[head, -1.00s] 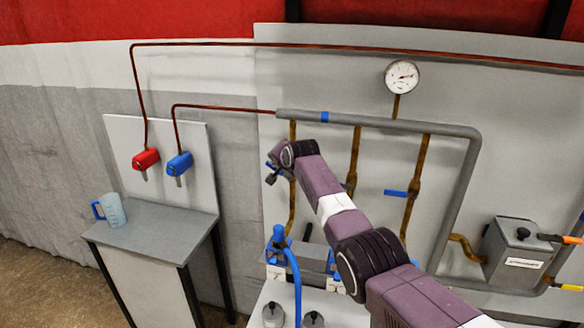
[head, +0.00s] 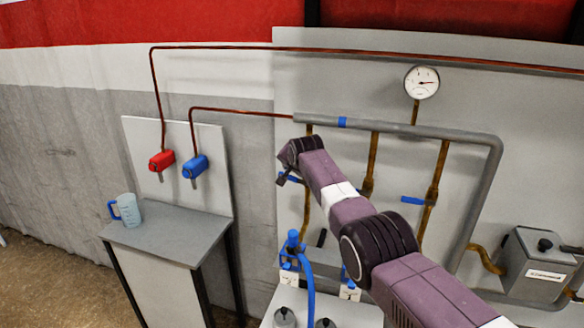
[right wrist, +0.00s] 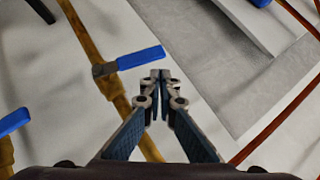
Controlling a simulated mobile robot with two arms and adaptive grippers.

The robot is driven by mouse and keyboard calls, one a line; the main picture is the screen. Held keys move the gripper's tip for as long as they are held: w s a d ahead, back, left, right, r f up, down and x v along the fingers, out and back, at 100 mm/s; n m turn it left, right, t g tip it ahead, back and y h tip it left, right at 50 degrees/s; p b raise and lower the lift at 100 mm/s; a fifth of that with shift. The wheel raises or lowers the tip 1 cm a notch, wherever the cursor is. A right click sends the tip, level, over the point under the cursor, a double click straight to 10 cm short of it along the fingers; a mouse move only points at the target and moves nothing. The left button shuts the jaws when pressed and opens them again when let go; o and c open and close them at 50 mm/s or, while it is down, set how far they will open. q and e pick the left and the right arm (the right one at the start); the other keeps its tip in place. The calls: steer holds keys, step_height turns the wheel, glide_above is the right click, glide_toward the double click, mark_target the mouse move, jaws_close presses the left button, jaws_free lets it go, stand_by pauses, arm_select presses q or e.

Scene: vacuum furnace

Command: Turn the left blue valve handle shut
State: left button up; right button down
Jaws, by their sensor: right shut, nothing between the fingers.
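The left blue valve handle (head: 292,179) sits on the leftmost brown pipe (head: 307,205), partly hidden by my right gripper in the head view. In the right wrist view the blue handle (right wrist: 141,58) sticks out sideways from its brown pipe. My right gripper (head: 281,181) is at this handle. In the right wrist view its fingertips (right wrist: 160,76) are together and empty, close to the handle's free end; whether they touch it I cannot tell. My left gripper is not in view.
Another blue handle (right wrist: 14,121) lies to the left in the wrist view. The right brown pipe has a blue handle (head: 413,200). A pressure gauge (head: 422,82) is above.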

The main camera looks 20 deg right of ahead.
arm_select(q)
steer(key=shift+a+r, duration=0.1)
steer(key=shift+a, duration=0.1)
arm_select(e)
steer(key=shift+r, duration=0.15)
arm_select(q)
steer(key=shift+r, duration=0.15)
arm_select(e)
steer(key=shift+r, duration=0.1)
arm_select(q)
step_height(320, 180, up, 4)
steer(key=p, duration=0.4)
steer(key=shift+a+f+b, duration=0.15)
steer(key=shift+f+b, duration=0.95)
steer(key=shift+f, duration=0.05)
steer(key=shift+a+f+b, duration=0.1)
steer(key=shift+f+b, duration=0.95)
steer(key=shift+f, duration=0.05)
arm_select(e)
steer(key=s+a+r, duration=0.2)
steer(key=s+r, duration=0.5)
steer(key=r, duration=0.3)
steer(key=shift+s+r, duration=0.15)
steer(key=shift+r, duration=0.15)
